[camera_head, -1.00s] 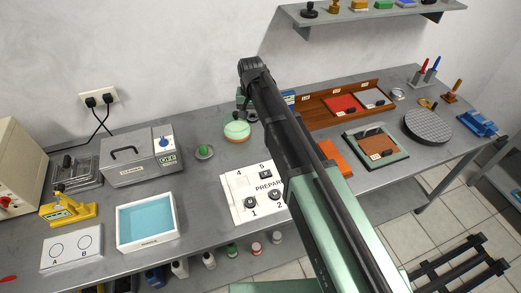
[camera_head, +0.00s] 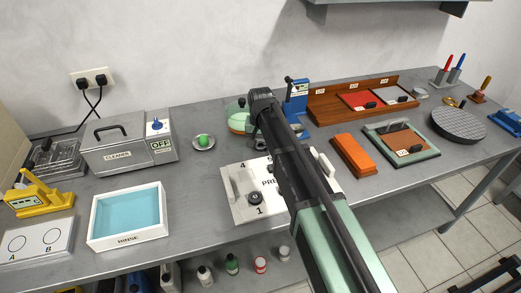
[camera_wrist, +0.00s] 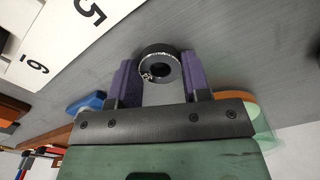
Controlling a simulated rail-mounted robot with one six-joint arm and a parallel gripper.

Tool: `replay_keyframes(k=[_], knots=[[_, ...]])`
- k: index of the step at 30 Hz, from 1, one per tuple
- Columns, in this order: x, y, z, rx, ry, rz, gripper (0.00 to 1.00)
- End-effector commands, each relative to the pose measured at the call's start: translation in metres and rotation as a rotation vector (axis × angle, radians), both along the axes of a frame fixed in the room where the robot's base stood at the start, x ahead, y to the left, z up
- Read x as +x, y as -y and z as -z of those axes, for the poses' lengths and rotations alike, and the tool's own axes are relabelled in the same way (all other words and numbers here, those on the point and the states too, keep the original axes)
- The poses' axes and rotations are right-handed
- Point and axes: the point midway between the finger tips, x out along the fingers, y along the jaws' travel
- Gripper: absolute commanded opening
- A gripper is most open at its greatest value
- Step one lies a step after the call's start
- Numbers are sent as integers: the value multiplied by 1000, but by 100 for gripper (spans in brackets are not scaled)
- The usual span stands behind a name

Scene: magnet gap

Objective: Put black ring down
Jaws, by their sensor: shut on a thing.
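The black ring (camera_wrist: 172,57) is between the two purple fingers of my gripper (camera_wrist: 160,76) in the wrist view. The fingers are shut on it, and its hole faces the camera. Grey bench top shows behind the ring; I cannot tell how high it is above it. The white numbered board (camera_wrist: 60,35) is at the upper left there, with 5 and 6 showing. In the head view the board (camera_head: 240,210) lies in front of my gripper (camera_head: 254,140); my arm hides the ring and part of the board.
A dark piece (camera_head: 255,198) stands by number 1. A green-topped round thing (camera_head: 238,118) is just behind my gripper. A blue device (camera_head: 297,97) and an orange block (camera_head: 351,155) are to the right. Bare bench lies left of the board, before the blue-filled tray (camera_head: 128,212).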

Motion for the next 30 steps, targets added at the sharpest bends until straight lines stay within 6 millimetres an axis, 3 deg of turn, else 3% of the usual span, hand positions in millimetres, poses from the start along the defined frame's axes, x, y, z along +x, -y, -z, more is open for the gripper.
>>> replay_keyframes(k=[8,9,14,23,26,30], knots=[[0,0,2,0,0,0,23],[0,0,1,0,0,0,47],[0,0,1,0,0,0,69],[0,0,-3,0,0,0,69],[0,0,-15,0,0,0,69],[0,0,-46,0,0,0,69]])
